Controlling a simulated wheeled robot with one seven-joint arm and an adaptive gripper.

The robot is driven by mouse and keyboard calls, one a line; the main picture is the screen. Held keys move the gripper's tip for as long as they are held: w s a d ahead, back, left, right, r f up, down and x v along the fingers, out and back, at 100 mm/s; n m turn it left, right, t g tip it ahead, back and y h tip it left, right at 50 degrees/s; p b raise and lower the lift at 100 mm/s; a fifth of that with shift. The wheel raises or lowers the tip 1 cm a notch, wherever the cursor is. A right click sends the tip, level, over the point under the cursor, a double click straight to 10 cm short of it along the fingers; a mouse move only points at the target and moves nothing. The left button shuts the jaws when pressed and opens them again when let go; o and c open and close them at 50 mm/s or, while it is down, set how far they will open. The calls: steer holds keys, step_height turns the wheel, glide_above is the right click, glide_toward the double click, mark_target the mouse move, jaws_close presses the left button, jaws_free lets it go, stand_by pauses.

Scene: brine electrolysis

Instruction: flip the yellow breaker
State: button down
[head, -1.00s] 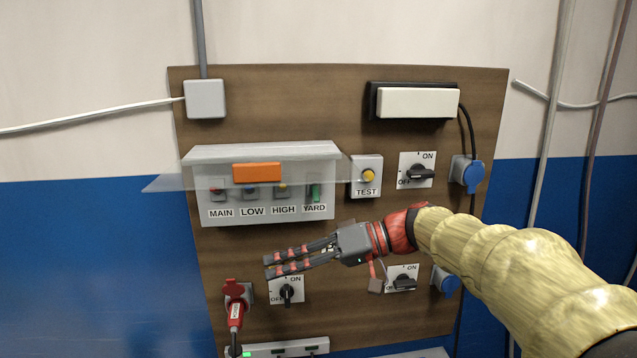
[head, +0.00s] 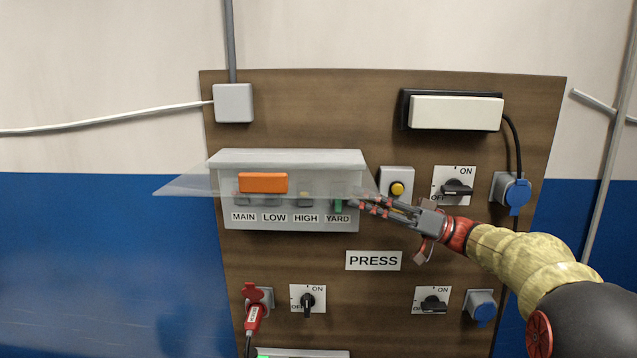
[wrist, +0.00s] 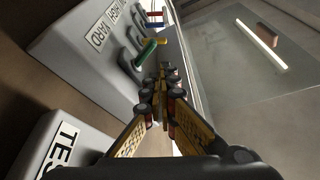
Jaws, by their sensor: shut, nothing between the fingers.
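The grey breaker box (head: 290,222) hangs on the wooden board, with levers above labels MAIN, LOW, HIGH and YARD. The yellow breaker (head: 306,200) is above HIGH, dim behind the clear cover (head: 185,184); its lever also shows in the wrist view (wrist: 160,41). The green YARD lever (head: 339,206) is beside it, nearer my gripper in the wrist view (wrist: 144,53). My gripper (head: 357,203) is shut and empty at the box's right end, fingertips close to the green lever. Whether they touch it, I cannot tell. In the wrist view my fingers (wrist: 165,75) point along the lever row.
The TEST button box (head: 397,181) is just right of the breaker box, behind my gripper. A PRESS label (head: 373,261) and rotary switches (head: 308,300) are below. The space left of the board is clear.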

steer(key=p+x, duration=0.3)
steer(key=x, duration=0.7)
steer(key=shift+f+b, duration=0.1)
steer(key=shift+b, duration=0.4)
steer(key=n+b, duration=0.1)
steer(key=b, duration=0.3)
steer(key=shift+s+f+n+g, duration=0.1)
steer(key=shift+f+n+g, duration=0.2)
steer(key=shift+n+g, duration=0.1)
steer(key=n+b, duration=0.1)
steer(key=b, duration=0.2)
steer(key=n+g+b, duration=0.1)
steer(key=b, duration=0.3)
steer(key=shift+s+a+f+y, duration=0.1)
steer(key=shift+s+f+y, duration=0.2)
steer(key=shift+s+y, duration=0.1)
steer(key=shift+b, duration=0.75)
steer(key=shift+s+r, duration=0.1)
steer(key=shift+r, duration=0.05)
